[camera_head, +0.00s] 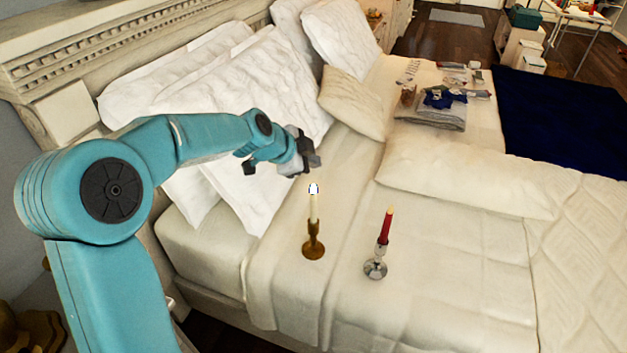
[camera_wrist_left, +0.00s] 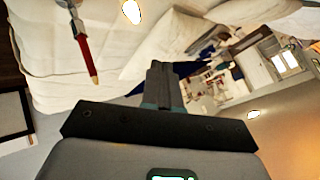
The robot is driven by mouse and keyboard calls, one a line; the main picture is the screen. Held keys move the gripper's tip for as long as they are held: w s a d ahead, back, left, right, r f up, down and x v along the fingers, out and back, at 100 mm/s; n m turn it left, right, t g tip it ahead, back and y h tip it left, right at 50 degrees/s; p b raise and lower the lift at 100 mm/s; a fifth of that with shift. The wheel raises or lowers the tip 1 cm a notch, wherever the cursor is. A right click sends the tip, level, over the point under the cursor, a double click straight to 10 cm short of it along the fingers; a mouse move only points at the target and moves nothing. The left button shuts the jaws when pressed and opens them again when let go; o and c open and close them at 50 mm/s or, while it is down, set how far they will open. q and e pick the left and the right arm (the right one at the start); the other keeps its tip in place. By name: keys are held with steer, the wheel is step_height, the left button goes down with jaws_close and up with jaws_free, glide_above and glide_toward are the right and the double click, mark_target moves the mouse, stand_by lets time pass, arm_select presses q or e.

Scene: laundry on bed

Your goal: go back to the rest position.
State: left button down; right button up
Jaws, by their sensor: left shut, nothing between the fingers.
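My left gripper (camera_head: 306,160) is shut and empty. It is held in the air over the bed (camera_head: 445,270), in front of the white pillows and above and behind a white candle. In the left wrist view its fingers (camera_wrist_left: 160,75) are together with nothing between them. The right gripper shows in neither view.
A white candle (camera_head: 314,205) in a brass holder (camera_head: 313,240) and a red candle (camera_head: 385,227) in a silver holder (camera_head: 375,268) stand upright on the bed. White pillows (camera_head: 250,90) lean against the headboard (camera_head: 130,42). Folded laundry (camera_head: 432,112) lies farther back.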

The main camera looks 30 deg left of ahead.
arm_select(q)
steer(key=shift+r, duration=0.55)
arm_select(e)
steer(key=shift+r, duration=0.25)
arm_select(q)
steer(key=s+d+f+n+g, duration=0.2)
steer(key=s+d+f, duration=0.15)
steer(key=f, duration=0.45)
steer(key=s+d+f+n+g+h, duration=0.1)
steer(key=s+d+f+n, duration=0.15)
steer(key=d+f, duration=0.45)
steer(key=s+d+f+n+g, duration=0.2)
steer(key=s+d+f, duration=0.1)
steer(key=f, duration=0.7)
steer(key=s+d+f+n+g, duration=0.1)
steer(key=s+d+f+n, duration=0.2)
steer(key=s, duration=0.6)
steer(key=s+d+f+n+g+h, duration=0.1)
steer(key=s+d+f+n+g, duration=0.1)
steer(key=s+d+f, duration=0.5)
steer(key=s+n, duration=0.1)
steer(key=s, duration=0.2)
steer(key=shift+f+n+g, duration=0.2)
steer(key=shift+n+g, duration=0.1)
steer(key=shift+n, duration=0.05)
